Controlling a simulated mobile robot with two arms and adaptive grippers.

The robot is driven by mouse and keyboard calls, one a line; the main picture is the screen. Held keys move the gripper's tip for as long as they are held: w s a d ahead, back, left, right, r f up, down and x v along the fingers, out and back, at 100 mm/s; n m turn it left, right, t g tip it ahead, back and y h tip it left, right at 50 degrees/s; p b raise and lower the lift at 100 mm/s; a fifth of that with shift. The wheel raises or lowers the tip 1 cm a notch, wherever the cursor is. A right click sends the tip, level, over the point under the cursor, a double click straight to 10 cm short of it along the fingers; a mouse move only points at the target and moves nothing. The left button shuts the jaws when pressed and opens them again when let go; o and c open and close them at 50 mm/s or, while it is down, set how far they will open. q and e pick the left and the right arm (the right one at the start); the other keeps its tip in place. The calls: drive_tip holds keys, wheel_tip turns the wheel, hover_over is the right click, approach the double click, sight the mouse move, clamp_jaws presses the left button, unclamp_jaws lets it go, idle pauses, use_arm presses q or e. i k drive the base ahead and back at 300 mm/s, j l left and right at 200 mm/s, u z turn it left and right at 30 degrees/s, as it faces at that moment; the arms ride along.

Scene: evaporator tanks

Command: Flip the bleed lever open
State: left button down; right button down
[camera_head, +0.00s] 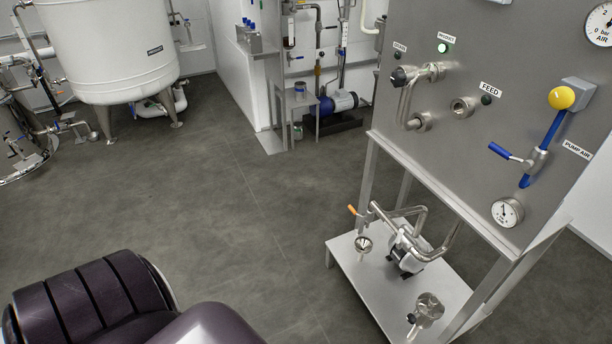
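No label reading "bleed" shows. A small orange-handled lever (353,210) sits on the pipework above the panel stand's lower shelf, over a small metal funnel (363,244). It may be the bleed lever, but I cannot tell for sure. Its handle points up and to the left. A blue-handled lever (500,151) sits on the blue air line beside the "PUMP AIR" label, its handle pointing up and left. Neither of my grippers is in view. Only dark purple parts of my own body show at the bottom left.
The steel panel (450,110) carries a yellow knob (561,97), a "FEED" port (463,107) and a gauge (507,212). A pump (405,250) stands on the lower shelf (345,258). A white tank (105,50) stands back left. The grey floor (220,190) between is clear.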

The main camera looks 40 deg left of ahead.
sight(356, 213)
drive_tip(key=u, duration=0.95)
drive_tip(key=i+j, duration=0.15)
drive_tip(key=j, duration=0.25)
drive_tip(key=i+j, duration=0.1)
drive_tip(key=j, duration=0.25)
drive_tip(key=i+j, duration=0.15)
drive_tip(key=j, duration=0.25)
drive_tip(key=i+j, duration=0.15)
drive_tip(key=j, duration=0.2)
drive_tip(key=i+j, duration=0.1)
drive_tip(key=j, duration=0.3)
drive_tip(key=i+j, duration=0.15)
drive_tip(key=j, duration=0.2)
drive_tip(key=i+j+z, duration=0.1)
drive_tip(key=j, duration=0.3)
drive_tip(key=i+j, duration=0.15)
drive_tip(key=j, duration=0.2)
